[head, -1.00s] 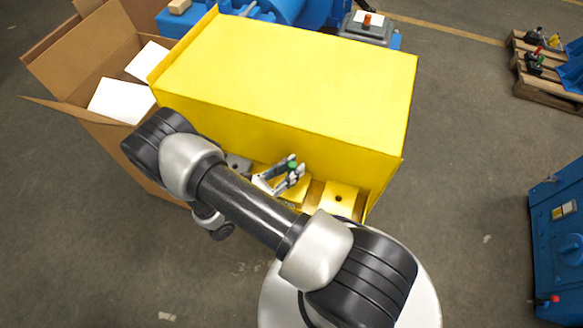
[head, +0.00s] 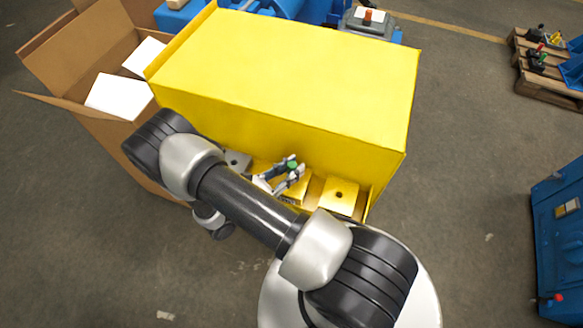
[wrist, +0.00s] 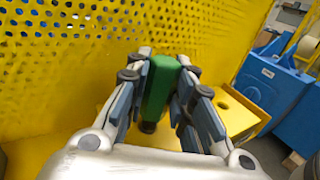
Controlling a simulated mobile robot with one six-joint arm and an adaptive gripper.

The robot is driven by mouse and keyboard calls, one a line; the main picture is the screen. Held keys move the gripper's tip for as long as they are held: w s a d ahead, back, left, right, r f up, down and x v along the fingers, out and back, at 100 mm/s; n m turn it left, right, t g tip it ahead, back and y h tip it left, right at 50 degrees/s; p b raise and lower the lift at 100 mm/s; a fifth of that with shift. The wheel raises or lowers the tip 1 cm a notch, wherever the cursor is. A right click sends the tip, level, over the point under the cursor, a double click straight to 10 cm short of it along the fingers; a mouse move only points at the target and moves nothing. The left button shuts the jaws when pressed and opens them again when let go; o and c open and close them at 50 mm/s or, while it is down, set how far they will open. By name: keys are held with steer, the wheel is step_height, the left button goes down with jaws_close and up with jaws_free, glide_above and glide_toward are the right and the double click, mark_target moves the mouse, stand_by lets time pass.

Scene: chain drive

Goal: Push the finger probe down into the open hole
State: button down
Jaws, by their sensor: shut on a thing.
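The finger probe is a green block-shaped body (wrist: 158,86) with a dark round end below it in the wrist view. Only its small green top (head: 292,165) shows in the head view. My gripper (wrist: 163,78) is shut on it, one finger on each side; the gripper (head: 286,174) is also in the head view, at the front of the yellow housing. A yellow block with an open round hole (head: 339,195) lies to the right of my gripper, and a hole (wrist: 223,105) shows right of the fingers in the wrist view. What lies under the probe is hidden.
The big yellow housing (head: 290,75) stands close behind my gripper; its perforated wall (wrist: 90,45) fills the wrist view's left. A grey block (head: 237,160) with a hole lies left of my gripper. An open cardboard box (head: 88,62) stands at the left.

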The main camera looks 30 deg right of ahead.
steer(key=shift+f+b, duration=0.45)
steer(key=shift+f, duration=0.1)
steer(key=c, duration=1.3)
jaws_free()
steer(key=a, duration=0.4)
steer(key=s+a, duration=0.1)
steer(key=a, duration=0.7)
steer(key=shift+s, duration=0.3)
